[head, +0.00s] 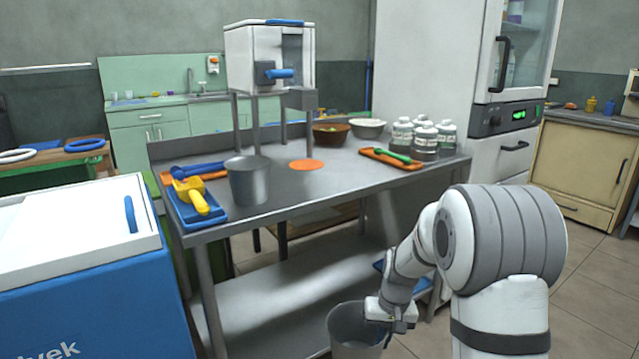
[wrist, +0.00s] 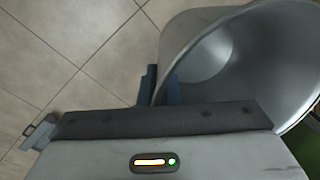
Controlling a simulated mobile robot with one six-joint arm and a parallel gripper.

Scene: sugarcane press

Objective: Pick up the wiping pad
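I cannot pick out the wiping pad with certainty. A yellow handled item (head: 191,194) lies in a blue tray (head: 213,217) at the left front of the steel table; it may be the pad. My gripper (head: 392,316) is low, in front of the table and far from that tray. Its fingers (wrist: 161,88) are close together, one on each side of the wall of a grey metal bucket (head: 348,338), shut on its rim. The bucket also fills the upper right of the wrist view (wrist: 245,55). Its base is out of the head view.
The steel table (head: 330,190) carries a second metal bucket (head: 248,180), a press (head: 270,60), an orange disc (head: 305,165), bowls, several bottles (head: 425,140) and an orange tray (head: 388,158). A blue-and-white cooler (head: 85,270) stands at left. Tiled floor (head: 590,270) is clear at right.

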